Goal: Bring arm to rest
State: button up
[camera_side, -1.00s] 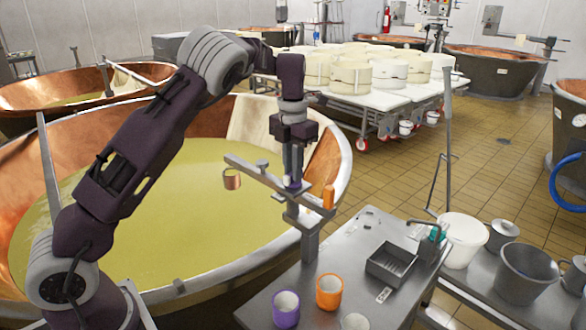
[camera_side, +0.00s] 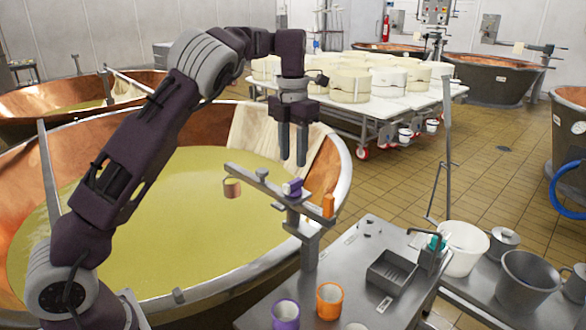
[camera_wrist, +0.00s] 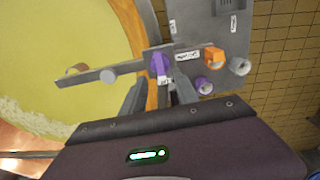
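My gripper (camera_side: 293,158) hangs with its fingers pointing down above the rail bracket (camera_side: 265,186) at the rim of the big copper vat (camera_side: 343,170). The two fingers are apart with nothing between them. A small copper cup (camera_side: 232,188) hangs at the rail's left end over the yellowish liquid.
A steel table (camera_side: 345,262) at the front holds a purple-rimmed cup (camera_side: 285,314), an orange-rimmed cup (camera_side: 329,299) and a dark tray (camera_side: 391,270). A white bucket (camera_side: 465,246) and grey bucket (camera_side: 528,276) stand to its right.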

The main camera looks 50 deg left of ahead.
jog(key=shift+r, duration=0.3)
jog(key=shift+s+r, duration=0.2)
jog(key=shift+r, duration=0.05)
jog(key=s+d+r+m+t+h, duration=0.1)
jog(key=s+d+r+m, duration=0.25)
jog(key=s+m, duration=0.5)
jog(key=s+d+r+m+t+h, duration=0.1)
jog(key=s+d+r+m+t, duration=0.15)
jog(key=s+r+m, duration=0.4)
jog(key=s+d+f+m+t+y, duration=0.1)
jog(key=s+d+f+m, duration=0.2)
jog(key=s+m, duration=0.6)
jog(key=s+d+f+m+t+y, duration=0.1)
jog(key=s+d+f+m, duration=0.2)
jog(key=s+m, duration=0.5)
jog(key=f+m, duration=0.1)
jog(key=m, duration=0.4)
jog(key=shift+s+d+f, duration=0.2)
jog(key=shift+s+f, duration=0.15)
jog(key=shift+f, duration=0.05)
